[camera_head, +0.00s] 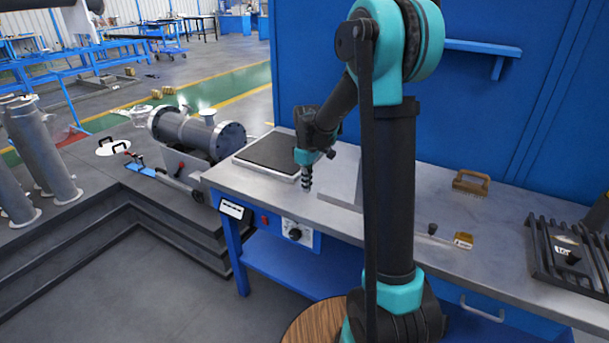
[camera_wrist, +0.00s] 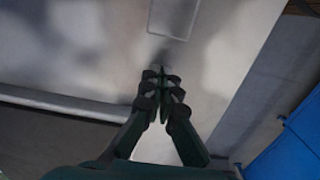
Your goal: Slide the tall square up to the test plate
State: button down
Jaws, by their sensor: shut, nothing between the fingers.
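The tall square (camera_head: 341,191) looks like a pale grey metal piece on the bench, right of my gripper and partly hidden by my arm. What looks like the test plate (camera_head: 270,152) is a dark flat plate with a light rim at the bench's left end. My gripper (camera_head: 306,187) points down between the two, its fingers shut and empty. In the wrist view, the closed fingertips (camera_wrist: 163,75) hang over a blurred pale grey surface. I cannot tell in that view which surface belongs to the square, or whether the fingers touch it.
A flanged pipe shell (camera_head: 195,133) lies beyond the bench's left end. Bare bench lies around my gripper.

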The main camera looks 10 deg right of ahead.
aim_at(355, 200)
jog(key=shift+s+d, duration=1)
jog(key=shift+d, duration=0.25)
jog(key=shift+r, duration=0.1)
jog(key=s+d, duration=0.3)
jog(key=d, duration=0.1)
jog(key=s+d, duration=0.2)
jog(key=d, duration=0.2)
jog(key=s+d, duration=0.3)
jog(key=shift+s+d, duration=0.3)
jog(key=shift+d, duration=0.1)
